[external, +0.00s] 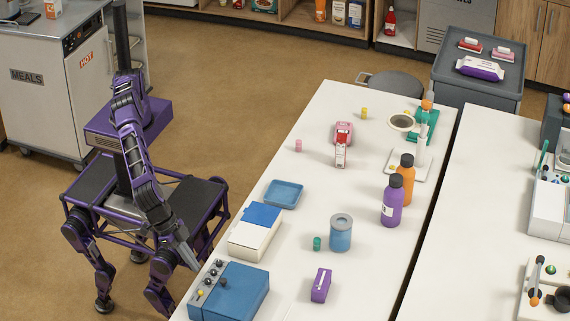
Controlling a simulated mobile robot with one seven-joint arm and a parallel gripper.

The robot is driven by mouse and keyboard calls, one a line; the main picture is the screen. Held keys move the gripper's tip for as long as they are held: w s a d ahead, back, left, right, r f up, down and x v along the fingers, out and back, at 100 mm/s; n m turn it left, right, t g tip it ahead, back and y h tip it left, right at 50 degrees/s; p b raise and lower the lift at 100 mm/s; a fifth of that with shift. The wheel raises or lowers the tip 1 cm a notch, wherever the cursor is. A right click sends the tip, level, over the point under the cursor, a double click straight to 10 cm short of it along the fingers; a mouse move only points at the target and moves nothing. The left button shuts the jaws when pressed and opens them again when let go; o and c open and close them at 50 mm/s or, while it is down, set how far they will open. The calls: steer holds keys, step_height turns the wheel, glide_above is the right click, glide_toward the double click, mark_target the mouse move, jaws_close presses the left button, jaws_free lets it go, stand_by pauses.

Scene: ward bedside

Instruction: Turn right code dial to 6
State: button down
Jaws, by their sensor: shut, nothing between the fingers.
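Several small dark dials and knobs (213,271) sit on the panel, which faces my body. The dial marks are too small to read, and I cannot tell which knob is the right code dial. My gripper (195,266) is shut and empty. It points down at the table edge, close beside the panel. I cannot tell whether it touches a knob.
A white box with a blue lid (255,232) stands just behind the blue box. A blue tray (284,194), a blue canister (340,234), a small green cup (317,243) and a purple box (321,285) are further along. Bare white table (285,280) lies between.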

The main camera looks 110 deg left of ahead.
mark_target(201, 285)
step_height(201, 285, down, 5)
steer(key=b, duration=0.3)
steer(key=shift+f, duration=0.1)
steer(key=shift+w+a, duration=0.25)
steer(key=shift+w, duration=0.1)
stand_by(0.7)
steer(key=shift+a+b, duration=0.4)
steer(key=shift+b, duration=0.25)
steer(key=shift+w+a+b, duration=0.15)
steer(key=shift+a+b, duration=0.3)
steer(key=shift+a, duration=0.05)
stand_by(0.4)
